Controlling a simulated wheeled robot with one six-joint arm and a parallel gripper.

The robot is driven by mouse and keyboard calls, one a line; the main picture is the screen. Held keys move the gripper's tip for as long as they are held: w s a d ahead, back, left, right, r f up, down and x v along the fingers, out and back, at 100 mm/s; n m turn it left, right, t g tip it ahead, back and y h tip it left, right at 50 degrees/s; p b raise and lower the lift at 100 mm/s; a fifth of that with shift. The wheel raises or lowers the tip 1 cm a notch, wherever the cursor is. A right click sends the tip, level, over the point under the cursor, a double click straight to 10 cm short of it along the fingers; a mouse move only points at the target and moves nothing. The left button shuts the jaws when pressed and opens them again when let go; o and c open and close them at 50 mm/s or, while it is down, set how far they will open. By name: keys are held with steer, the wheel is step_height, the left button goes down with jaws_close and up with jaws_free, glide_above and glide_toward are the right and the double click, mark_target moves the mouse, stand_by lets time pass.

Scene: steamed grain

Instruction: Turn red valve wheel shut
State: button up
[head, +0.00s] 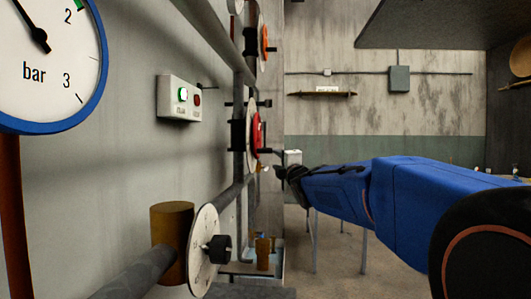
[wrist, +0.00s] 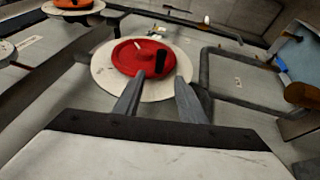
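The red valve wheel (head: 257,133) is seen nearly edge-on at the pipes on the left wall in the head view. In the wrist view the red valve wheel (wrist: 132,59) lies in front of a round pale dial plate (wrist: 104,77). It has a black handle (wrist: 161,59) sticking out and a small pale mark near its middle. My gripper (wrist: 160,77) is open, with its two fingers apart and their tips at the near edge of the wheel, below the handle. I cannot tell whether they touch it. Nothing is between the fingers. In the head view my gripper (head: 279,173) is just right of and below the wheel.
An orange wheel (head: 264,40) is above the red one. A blue-rimmed pressure gauge (head: 60,55) is close on the left. A box with a lit green lamp (head: 178,99) is on the wall. A dial with a black knob (head: 204,250) and pipes are below.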

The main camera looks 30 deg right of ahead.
mark_target(266, 151)
steer(key=x, duration=1.5)
steer(key=shift+c, duration=0.6)
jaws_close()
